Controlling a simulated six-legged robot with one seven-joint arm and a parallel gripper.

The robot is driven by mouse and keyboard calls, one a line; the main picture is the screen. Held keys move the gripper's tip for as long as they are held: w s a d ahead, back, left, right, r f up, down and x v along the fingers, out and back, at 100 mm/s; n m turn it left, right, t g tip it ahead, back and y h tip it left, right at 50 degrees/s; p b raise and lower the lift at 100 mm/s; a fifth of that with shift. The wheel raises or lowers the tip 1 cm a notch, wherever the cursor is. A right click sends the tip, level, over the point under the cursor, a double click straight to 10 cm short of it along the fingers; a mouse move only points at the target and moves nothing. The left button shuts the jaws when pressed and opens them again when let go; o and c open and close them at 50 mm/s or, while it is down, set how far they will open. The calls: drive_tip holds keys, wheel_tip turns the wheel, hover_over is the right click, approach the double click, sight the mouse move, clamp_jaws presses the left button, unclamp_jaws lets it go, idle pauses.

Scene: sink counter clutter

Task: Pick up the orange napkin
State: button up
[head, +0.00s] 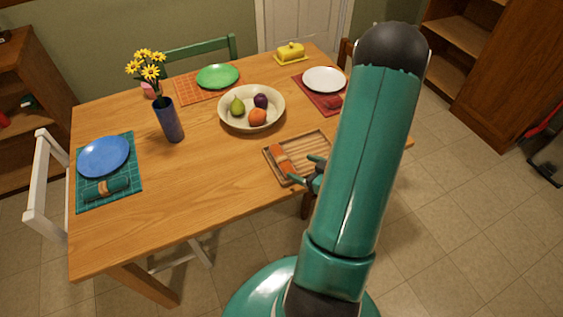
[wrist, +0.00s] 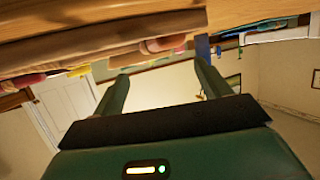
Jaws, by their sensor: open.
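The orange napkin (head: 283,159) is rolled, with a paler band around its middle. It lies along the left part of a wooden tray (head: 314,148) near the right front side of the table. My gripper (head: 304,169) is at the tray's front edge, just right of the napkin's near end, partly hidden by my arm. In the wrist view, my gripper (wrist: 160,70) shows two green fingers spread apart with nothing between them. Tray and table edges fill the top of that view, strongly tilted.
A cream bowl of fruit (head: 234,121) stands behind the tray. A white plate (head: 324,80) and red mat are at the back right. A blue vase (head: 169,120) with yellow flowers and a blue plate (head: 103,157) are on the left. Bare table lies left of the tray.

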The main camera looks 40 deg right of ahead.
sight(283, 159)
drive_tip(key=x, duration=0.7)
drive_tip(key=shift+w+f, duration=0.1)
drive_tip(key=shift+w, duration=0.2)
drive_tip(key=c, duration=1.1)
